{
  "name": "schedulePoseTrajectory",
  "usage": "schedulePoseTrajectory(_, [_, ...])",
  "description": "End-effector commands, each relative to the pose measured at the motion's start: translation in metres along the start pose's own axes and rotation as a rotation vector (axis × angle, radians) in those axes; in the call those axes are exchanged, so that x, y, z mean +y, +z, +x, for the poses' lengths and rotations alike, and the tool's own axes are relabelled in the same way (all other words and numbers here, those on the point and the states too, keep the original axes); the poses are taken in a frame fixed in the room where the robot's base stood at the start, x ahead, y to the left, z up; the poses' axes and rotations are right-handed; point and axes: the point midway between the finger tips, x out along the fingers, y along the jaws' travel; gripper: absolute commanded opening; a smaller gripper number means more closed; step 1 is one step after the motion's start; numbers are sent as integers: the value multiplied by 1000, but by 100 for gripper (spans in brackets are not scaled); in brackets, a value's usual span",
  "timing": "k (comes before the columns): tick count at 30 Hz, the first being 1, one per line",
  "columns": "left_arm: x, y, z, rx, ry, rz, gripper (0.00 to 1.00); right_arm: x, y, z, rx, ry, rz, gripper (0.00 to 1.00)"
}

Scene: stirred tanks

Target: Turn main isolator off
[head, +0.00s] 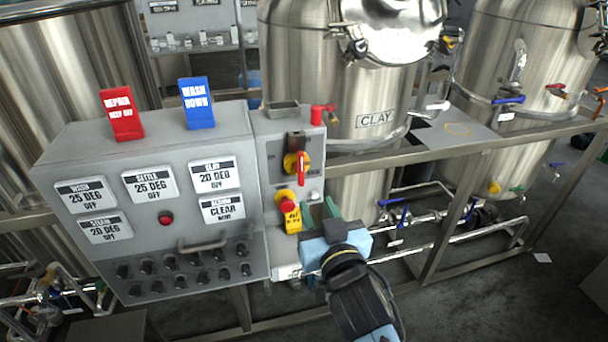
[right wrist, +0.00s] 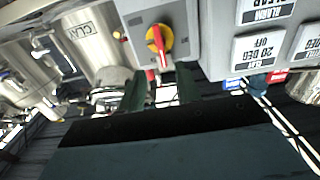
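The main isolator (head: 297,163) is a rotary switch with a red handle on a yellow disc, set on the narrow grey box right of the big control panel. Its red handle stands about upright in the head view. The switch also shows in the right wrist view (right wrist: 157,39), its handle pointing down towards my fingers. My right gripper (head: 319,210) is below and right of the switch, with its green fingers apart. In the right wrist view the gap between the fingers (right wrist: 161,86) is empty and the handle is beyond it. My left gripper is not in view.
A red button (head: 285,198) with a yellow tag (head: 292,218) sits just below the switch, left of my gripper. A grey control panel (head: 160,245) with knobs and labels is at left. The steel CLAY tank (head: 345,95) and pipes stand behind.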

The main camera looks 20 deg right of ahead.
Motion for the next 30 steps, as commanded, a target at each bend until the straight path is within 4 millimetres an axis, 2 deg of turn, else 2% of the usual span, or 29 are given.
schedulePoseTrajectory(1, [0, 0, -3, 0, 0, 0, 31, 0, -2, 12, 2, -1, -3, 34])
schedulePoseTrajectory(9, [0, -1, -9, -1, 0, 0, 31, 0, -1, 66, 1, -1, -2, 34])
schedulePoseTrajectory(15, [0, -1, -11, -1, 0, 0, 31, 0, 0, 93, -1, 0, -2, 34])
schedulePoseTrajectory(21, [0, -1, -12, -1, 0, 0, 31, 0, 1, 103, -2, -1, -1, 34])
schedulePoseTrajectory(28, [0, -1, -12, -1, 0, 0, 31, 0, 1, 103, -1, -1, -1, 34])
schedulePoseTrajectory(30, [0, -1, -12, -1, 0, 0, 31, 0, 1, 103, -1, -1, -1, 27])
